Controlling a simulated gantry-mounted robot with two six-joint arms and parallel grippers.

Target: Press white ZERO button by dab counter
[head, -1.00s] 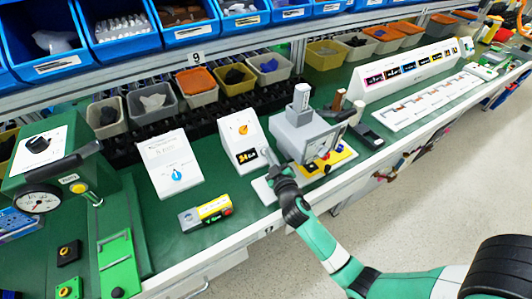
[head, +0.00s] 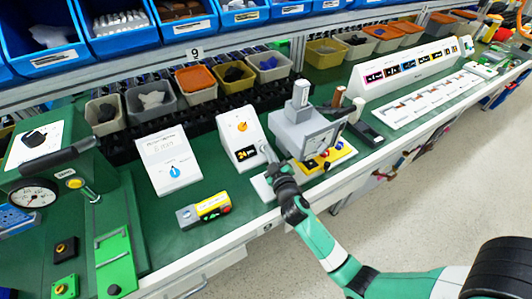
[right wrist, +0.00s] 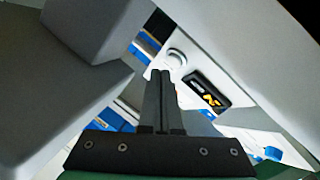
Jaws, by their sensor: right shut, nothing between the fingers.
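The display (right wrist: 207,89) also shows in the right wrist view. A round white button (right wrist: 176,57) sits beside it. My right gripper (head: 264,147) is at the right of the counter's front face, fingers together and empty. In the right wrist view its fingertips (right wrist: 160,74) lie close to the button in the picture; I cannot tell if they touch. My left gripper does not show.
A grey machine (head: 304,132) with a yellow base stands right of the counter, close to my right gripper. A yellow and grey button box (head: 204,209) lies in front. Bins line the back.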

